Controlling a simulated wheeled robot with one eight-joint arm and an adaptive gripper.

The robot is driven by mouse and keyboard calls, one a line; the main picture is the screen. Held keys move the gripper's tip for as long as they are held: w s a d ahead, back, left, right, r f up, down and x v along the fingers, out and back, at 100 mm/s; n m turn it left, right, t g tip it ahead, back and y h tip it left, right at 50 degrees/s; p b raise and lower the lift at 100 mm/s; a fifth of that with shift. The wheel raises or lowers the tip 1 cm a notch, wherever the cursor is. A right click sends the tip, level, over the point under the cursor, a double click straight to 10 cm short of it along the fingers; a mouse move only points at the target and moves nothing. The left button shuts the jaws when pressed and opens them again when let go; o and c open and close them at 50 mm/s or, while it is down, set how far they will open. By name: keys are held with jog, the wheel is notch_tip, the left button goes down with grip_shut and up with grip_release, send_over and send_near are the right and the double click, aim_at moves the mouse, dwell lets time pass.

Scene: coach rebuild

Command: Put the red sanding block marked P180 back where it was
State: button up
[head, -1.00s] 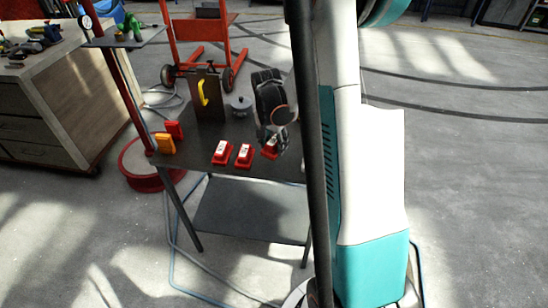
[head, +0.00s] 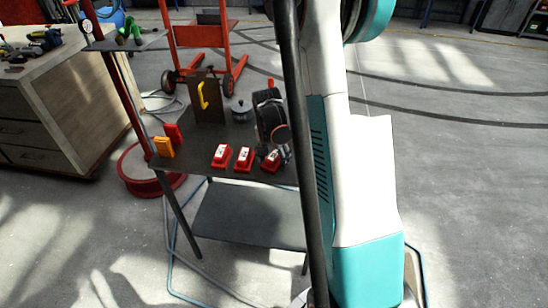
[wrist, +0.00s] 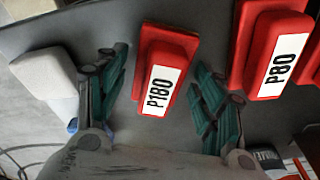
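The red sanding block marked P180 (wrist: 160,85) lies on the dark table top, its white label showing in the wrist view. My gripper (wrist: 162,62) is open, with one finger on each side of this block and a visible gap to both sides. In the head view my gripper (head: 274,157) is low over the rightmost red block (head: 269,165), which appears to be the P180 one and is partly covered by it. The red block marked P80 (wrist: 272,60) sits beside it, right of my right finger in the wrist view.
Another red block (head: 221,155) stands at the left of the row. An orange block (head: 164,146) and a red one (head: 173,132) are at the table's left edge. An upright board with a yellow handle (head: 203,95) and a grey lidded item (head: 241,108) stand behind. A pale block (wrist: 45,72) is beside my left finger.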

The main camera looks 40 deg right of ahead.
aim_at(271, 158)
jog(key=shift+r, duration=0.1)
notch_tip(271, 158, up, 12)
jog(key=a+p, duration=0.1)
jog(key=p, duration=0.3)
jog(key=shift+s+a, duration=0.3)
jog(key=shift+a, duration=0.05)
dwell(0.4)
